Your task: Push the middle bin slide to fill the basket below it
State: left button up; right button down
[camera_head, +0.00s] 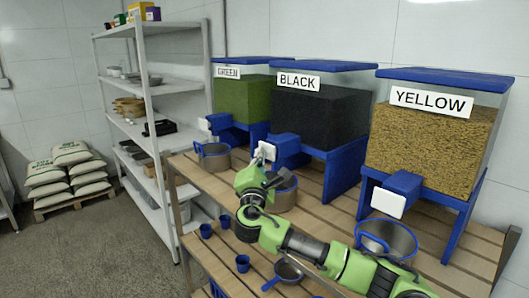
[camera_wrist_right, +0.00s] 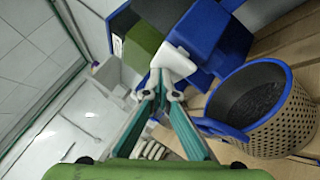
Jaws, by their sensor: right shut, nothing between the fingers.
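The middle bin (camera_head: 318,115) is labelled BLACK and holds dark grains behind clear walls. Its blue slide (camera_head: 288,148) has a white push plate (camera_head: 267,151) at the front, which also shows in the right wrist view (camera_wrist_right: 174,60). My right gripper (camera_head: 262,164) is shut and empty, with its fingertips (camera_wrist_right: 163,84) at the white plate; they look in contact or very close. The basket (camera_head: 284,196) stands below the slide, partly hidden by my gripper. In the right wrist view the perforated basket (camera_wrist_right: 284,125) has a blue rim and a dark, grainy inside. My left gripper is out of view.
The GREEN bin (camera_head: 246,100) and YELLOW bin (camera_head: 432,130) flank the middle one, with baskets (camera_head: 213,160) (camera_head: 388,240) below. Small blue cups (camera_head: 243,264) and a pan (camera_head: 288,271) are on the slatted table (camera_head: 200,184). A white shelf (camera_head: 150,90) stands left.

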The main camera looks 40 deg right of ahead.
jog(key=shift+s+a, duration=0.1)
jog(key=shift+a, duration=0.5)
jog(key=shift+a+f, duration=0.1)
jog(key=shift+a, duration=0.05)
jog(key=shift+s+a+p, duration=0.2)
jog(key=shift+a+p, duration=0.1)
jog(key=shift+a, duration=2.1)
